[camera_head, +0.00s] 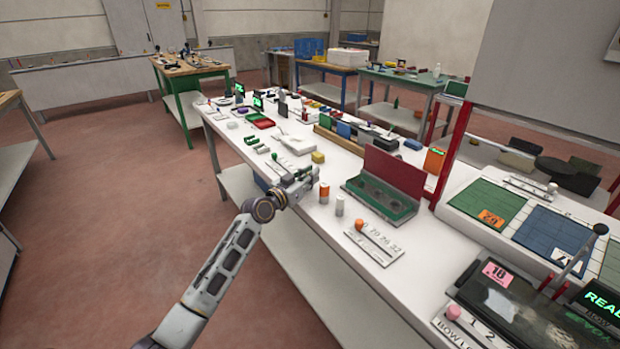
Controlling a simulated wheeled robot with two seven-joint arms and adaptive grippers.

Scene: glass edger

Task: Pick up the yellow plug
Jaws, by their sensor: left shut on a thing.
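The yellow plug (318,157) shows as a small yellow block at the fingertips of my left gripper (309,174), over the near side of the white bench. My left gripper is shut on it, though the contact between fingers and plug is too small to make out. I cannot tell whether the plug is clear of the bench top. My right gripper is not in view.
An orange-and-white cylinder (324,193) and a grey cylinder (339,205) stand close to the right of my left gripper. A green tray with a red upright panel (394,170) is farther right. Small green items (252,140) lie to the left on the white bench (300,215).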

